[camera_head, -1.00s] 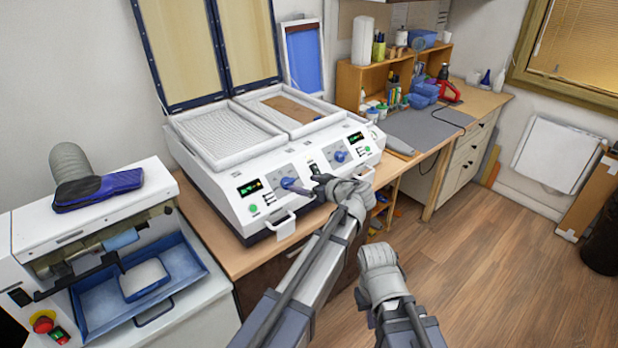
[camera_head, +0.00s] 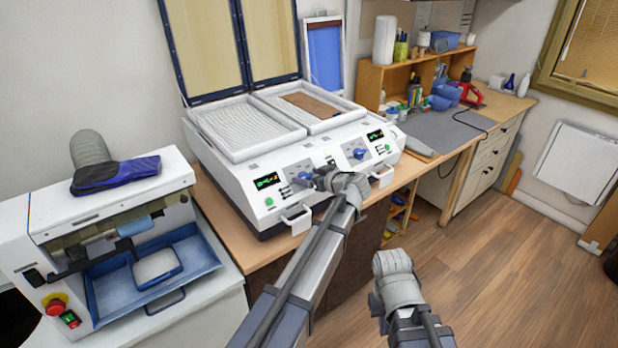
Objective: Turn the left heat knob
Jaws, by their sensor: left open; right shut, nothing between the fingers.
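The white forming machine (camera_head: 345,180) stands on the wooden bench, with two control panels on its sloped front. The left heat knob (camera_head: 304,179) is blue and sits on the left panel, partly hidden by my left gripper. My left gripper (camera_head: 318,179) is open, right at this knob from its right side. Whether the fingers touch the knob or are around it cannot be told. The right blue knob (camera_head: 357,154) is in clear view. My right gripper (camera_head: 377,303) is low, over the floor, away from the machine. It is shut and empty, mostly hidden by its wrist.
White handles (camera_head: 297,220) stick out at the machine's front, below the panels. A white machine with a blue tray (camera_head: 200,254) stands at the left. A grey mat (camera_head: 438,131) and shelf with bottles are at the right. The floor at the right is clear.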

